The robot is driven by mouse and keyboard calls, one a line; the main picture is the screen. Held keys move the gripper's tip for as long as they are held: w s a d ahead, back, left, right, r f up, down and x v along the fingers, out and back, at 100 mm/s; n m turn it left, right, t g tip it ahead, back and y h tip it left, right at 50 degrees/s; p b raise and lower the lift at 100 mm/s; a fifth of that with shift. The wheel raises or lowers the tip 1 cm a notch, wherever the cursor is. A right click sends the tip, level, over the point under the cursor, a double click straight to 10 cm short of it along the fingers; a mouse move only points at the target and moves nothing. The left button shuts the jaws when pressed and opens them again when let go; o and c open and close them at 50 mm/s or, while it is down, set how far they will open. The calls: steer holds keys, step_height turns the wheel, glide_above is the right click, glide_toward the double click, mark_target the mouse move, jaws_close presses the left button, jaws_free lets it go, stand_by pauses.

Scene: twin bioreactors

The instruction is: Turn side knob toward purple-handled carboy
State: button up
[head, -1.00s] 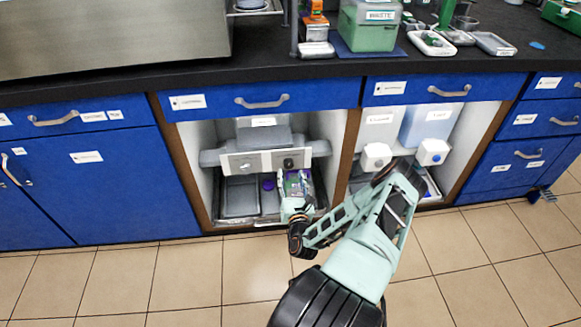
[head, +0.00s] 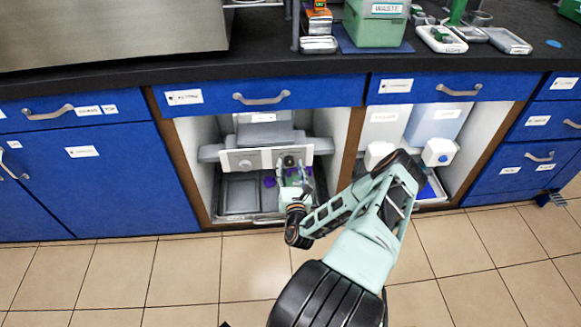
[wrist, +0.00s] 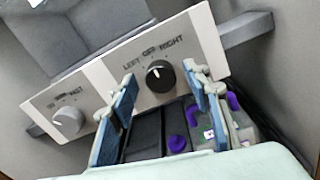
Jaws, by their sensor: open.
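The black side knob (wrist: 160,76) is on a pale panel (wrist: 118,82) under "LEFT OFF RIGHT" lettering; its white mark appears to point up toward OFF. It also shows in the head view (head: 289,160). My gripper (wrist: 162,88) is open, its blue-padded fingers on either side of the knob, with no clear contact visible. In the head view my gripper (head: 294,178) is just below the panel. A purple handle (wrist: 233,101) shows on a container behind the right finger, and a purple cap or handle (wrist: 177,143) lies between the fingers, lower down. The carboy bodies are mostly hidden.
A pale second knob (wrist: 69,120) with "FAST" lettering is left of the black one. The panel sits inside an open cabinet bay above a tray (head: 245,217). A wooden divider (head: 347,150) stands close right of the bay, beside white-capped containers (head: 438,152).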

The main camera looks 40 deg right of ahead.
steer(key=shift+c, duration=0.4)
steer(key=c, duration=1.1)
steer(key=shift+o, duration=0.2)
steer(key=shift+m, duration=0.3)
steer(key=m+p, duration=0.1)
steer(key=m, duration=0.1)
steer(key=shift+r+m+p, duration=0.1)
steer(key=shift+m+p, duration=0.2)
steer(key=shift+p, duration=0.1)
steer(key=m+p, duration=0.1)
steer(key=m, duration=0.4)
steer(key=shift+m, duration=0.4)
